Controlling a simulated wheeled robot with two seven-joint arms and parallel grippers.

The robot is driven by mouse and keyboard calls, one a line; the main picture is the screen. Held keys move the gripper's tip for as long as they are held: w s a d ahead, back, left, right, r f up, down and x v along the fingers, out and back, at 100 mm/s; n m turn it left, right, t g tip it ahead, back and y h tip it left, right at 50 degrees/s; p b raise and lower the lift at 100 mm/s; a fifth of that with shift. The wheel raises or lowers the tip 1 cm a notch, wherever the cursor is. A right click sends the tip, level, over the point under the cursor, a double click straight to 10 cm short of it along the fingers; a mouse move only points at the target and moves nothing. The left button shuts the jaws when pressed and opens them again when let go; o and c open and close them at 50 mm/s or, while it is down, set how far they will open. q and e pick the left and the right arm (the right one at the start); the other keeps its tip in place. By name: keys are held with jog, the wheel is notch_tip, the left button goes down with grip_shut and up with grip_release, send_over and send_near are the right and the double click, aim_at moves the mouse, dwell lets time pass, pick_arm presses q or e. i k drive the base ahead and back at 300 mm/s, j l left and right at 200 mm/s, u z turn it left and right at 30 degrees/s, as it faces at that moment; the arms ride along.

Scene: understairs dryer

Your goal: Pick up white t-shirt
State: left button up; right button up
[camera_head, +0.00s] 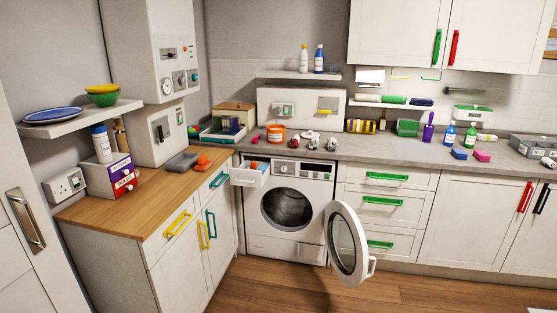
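I cannot make out a white t-shirt with certainty. A small white patch (538,309) shows on the floor at the bottom right edge, mostly cut off, and I cannot tell what it is. The white front-loading machine (262,245) stands under the grey counter. Its round door (347,243) is swung open to the right. Its drum (287,208) looks dark, and I cannot tell whether anything lies inside. Neither of my grippers is in view.
The machine's top-left drawer (248,176) is pulled out. A wooden counter (150,203) stands at left, and a grey counter (420,153) with bottles and sponges runs along the back. The wooden floor (300,290) in front is clear except around the open door.

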aim_at(314, 143)
jog(key=i+l+u, duration=0.2)
jog(key=i+l, duration=0.35)
jog(key=i, duration=0.3)
jog(key=i+l+u, duration=0.2)
jog(key=i+l, duration=0.45)
jog(key=i, duration=0.15)
jog(key=i+l+u, duration=0.1)
jog(key=l, duration=0.55)
jog(key=i+l+u, duration=0.15)
jog(key=l, duration=0.5)
jog(key=i+l+u, duration=0.1)
jog(key=l, duration=0.55)
jog(key=i+l+u, duration=0.15)
jog(key=l, duration=0.5)
